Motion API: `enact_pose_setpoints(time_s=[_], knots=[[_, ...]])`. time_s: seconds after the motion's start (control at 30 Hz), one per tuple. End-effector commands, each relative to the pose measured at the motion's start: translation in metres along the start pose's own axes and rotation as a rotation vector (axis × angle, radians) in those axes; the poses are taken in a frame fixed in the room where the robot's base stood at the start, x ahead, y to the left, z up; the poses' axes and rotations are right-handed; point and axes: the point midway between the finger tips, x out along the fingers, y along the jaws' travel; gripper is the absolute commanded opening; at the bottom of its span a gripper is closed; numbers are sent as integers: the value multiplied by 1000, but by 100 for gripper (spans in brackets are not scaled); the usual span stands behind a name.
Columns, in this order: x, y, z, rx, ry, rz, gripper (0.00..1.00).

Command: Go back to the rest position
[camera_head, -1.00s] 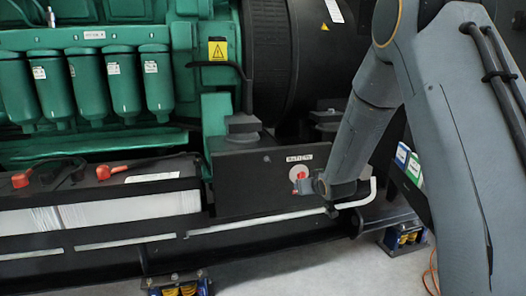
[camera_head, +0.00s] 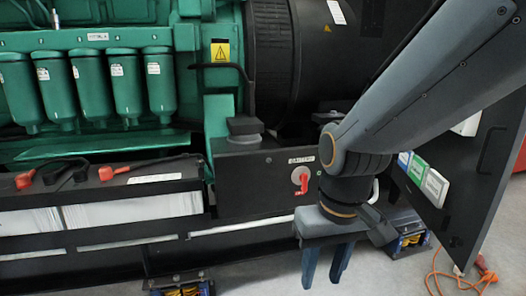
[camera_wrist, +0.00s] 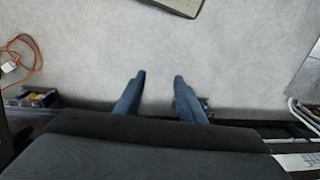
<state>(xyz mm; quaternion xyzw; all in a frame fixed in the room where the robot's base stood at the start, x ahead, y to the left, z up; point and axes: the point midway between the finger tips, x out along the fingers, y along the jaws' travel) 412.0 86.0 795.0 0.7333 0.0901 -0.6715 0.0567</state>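My gripper (camera_head: 321,284) hangs pointing down in the head view, in front of the genset's lower frame and to the right of the red battery switch (camera_head: 302,182). Its two blue-grey fingers are apart, with nothing between them. The wrist view shows the same open fingers (camera_wrist: 159,76) above bare grey floor. The red switch handle sits on the black box (camera_head: 250,185) under a white label, clear of the gripper. My arm covers part of the genset's right side.
The green engine (camera_head: 120,75) with its filters stands at the left, above batteries (camera_head: 130,208) with red terminal caps. A dark panel (camera_head: 485,165) with labels stands at the right. An orange cable (camera_head: 435,275) lies on the floor, also in the wrist view (camera_wrist: 25,45).

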Motion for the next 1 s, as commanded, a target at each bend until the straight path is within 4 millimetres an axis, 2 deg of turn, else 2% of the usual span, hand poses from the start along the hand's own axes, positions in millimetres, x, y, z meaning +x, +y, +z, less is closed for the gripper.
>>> enact_pose_setpoints(time_s=[0.17, 0.67, 1.0], knots=[[-8, -12, 43, -14, -82, -20, 36], [-44, 18, 41, 74, -84, 6, 36], [-85, 55, 48, 177, -89, 33, 36]])
